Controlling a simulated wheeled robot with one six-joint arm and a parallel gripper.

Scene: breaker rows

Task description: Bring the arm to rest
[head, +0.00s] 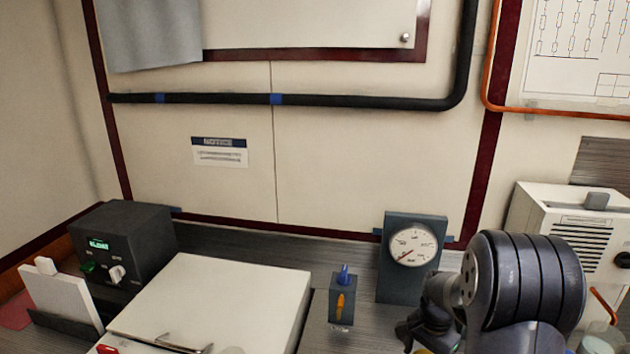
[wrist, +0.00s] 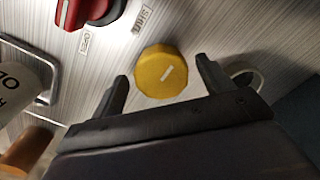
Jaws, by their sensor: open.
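In the wrist view my gripper (wrist: 161,70) is open, with its two dark fingers spread apart and nothing held. In the head view my dark, ribbed arm stands at the lower right, in front of the counter; the gripper's fingers cannot be made out there.
A red knob (wrist: 88,8) and a metal handle (wrist: 48,80) are near the fingers. A pressure gauge (head: 413,245), a small switch box (head: 342,303) and a white vented unit (head: 570,225) stand near my arm. A white-lidded box (head: 215,300) and black instrument (head: 123,245) are left.

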